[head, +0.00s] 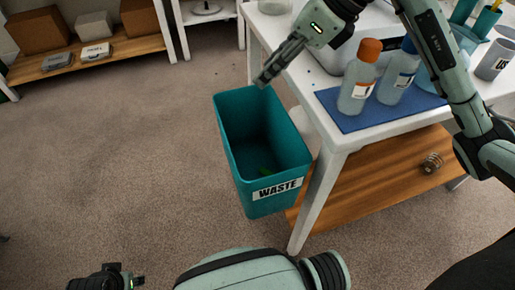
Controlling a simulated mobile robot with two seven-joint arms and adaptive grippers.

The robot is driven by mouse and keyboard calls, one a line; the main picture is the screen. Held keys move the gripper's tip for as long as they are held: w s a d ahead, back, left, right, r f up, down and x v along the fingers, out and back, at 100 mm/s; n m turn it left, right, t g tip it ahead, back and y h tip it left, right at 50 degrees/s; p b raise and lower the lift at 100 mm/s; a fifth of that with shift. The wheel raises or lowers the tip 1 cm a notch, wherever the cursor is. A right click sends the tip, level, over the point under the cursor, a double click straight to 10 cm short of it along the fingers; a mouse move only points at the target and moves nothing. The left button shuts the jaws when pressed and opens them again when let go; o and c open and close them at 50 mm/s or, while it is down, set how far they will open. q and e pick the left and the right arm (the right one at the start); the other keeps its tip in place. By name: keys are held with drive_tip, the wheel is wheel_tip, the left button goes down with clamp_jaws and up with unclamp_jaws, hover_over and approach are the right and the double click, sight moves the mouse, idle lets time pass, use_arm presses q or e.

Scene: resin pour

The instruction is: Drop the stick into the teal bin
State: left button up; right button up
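The teal bin (233,150), labelled WASTE, stands on the carpet beside the white table, its open top facing up. A small green thing (265,171) lies inside it, low down; I cannot tell what it is. My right gripper (265,80) reaches in from the upper right, its fingertips pointing down at the bin's far rim. Its fingers overlap in this view, so its opening is unclear. No stick can be made out in or near it. Part of what looks like my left gripper (105,277) shows at the bottom edge, its fingertips not clear.
The white table (334,138) holds a blue mat (372,120) with an orange-capped bottle (359,78) and a blue-capped bottle (398,75). A grey cup (494,62) stands at the far right. A low shelf (85,57) with boxes is at upper left. The carpet left of the bin is clear.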

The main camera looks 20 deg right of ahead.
drive_tip(key=v, duration=1.1)
drive_tip(key=shift+d+r, duration=0.25)
drive_tip(key=shift+r, duration=0.05)
drive_tip(key=shift+s, duration=0.25)
